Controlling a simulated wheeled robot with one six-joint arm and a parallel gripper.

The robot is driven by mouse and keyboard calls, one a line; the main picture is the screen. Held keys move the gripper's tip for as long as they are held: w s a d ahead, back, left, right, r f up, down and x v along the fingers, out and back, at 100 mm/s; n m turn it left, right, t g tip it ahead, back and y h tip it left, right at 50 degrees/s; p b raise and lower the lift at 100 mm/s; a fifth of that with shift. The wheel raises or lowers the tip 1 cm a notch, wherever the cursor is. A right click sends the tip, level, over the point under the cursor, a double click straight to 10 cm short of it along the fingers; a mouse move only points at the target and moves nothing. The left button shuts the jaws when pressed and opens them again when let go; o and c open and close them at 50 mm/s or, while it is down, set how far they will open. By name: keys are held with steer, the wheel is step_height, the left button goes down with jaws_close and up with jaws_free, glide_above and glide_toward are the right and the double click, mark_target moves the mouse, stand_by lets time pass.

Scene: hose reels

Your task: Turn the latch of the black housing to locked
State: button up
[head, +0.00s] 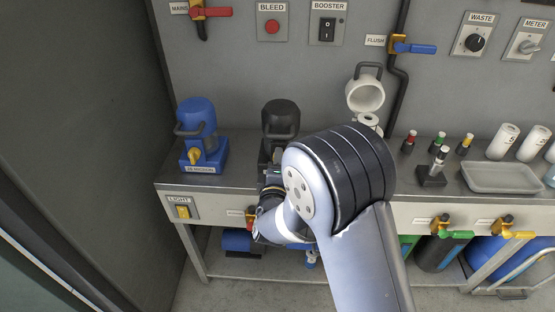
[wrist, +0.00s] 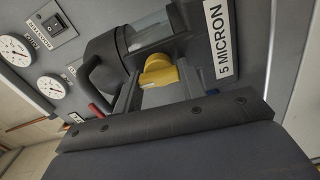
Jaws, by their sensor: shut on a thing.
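The black housing (head: 281,116) stands on the bench in the head view, its lower part hidden behind my arm. In the wrist view the housing (wrist: 105,50) shows tilted, with a clear window and a "5 MICRON" label (wrist: 221,38). Its yellow latch (wrist: 157,68) lies between the two fingers of my gripper (wrist: 158,82), which is shut on it. In the head view my gripper is mostly hidden by my own arm, and the latch does not show.
A blue housing (head: 197,120) with a yellow latch stands to the left. An open white housing (head: 365,94) stands to the right. Vials and a grey tray (head: 499,178) are farther right on the bench. Switches and valves line the wall behind.

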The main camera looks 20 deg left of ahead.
steer(key=shift+n, duration=0.7)
steer(key=o, duration=1)
steer(key=shift+s, duration=0.15)
steer(key=v, duration=1)
steer(key=shift+s+d, duration=0.15)
steer(key=shift+s, duration=0.1)
steer(key=x, duration=1.1)
steer(key=shift+s+m, duration=0.1)
steer(key=shift+m, duration=0.2)
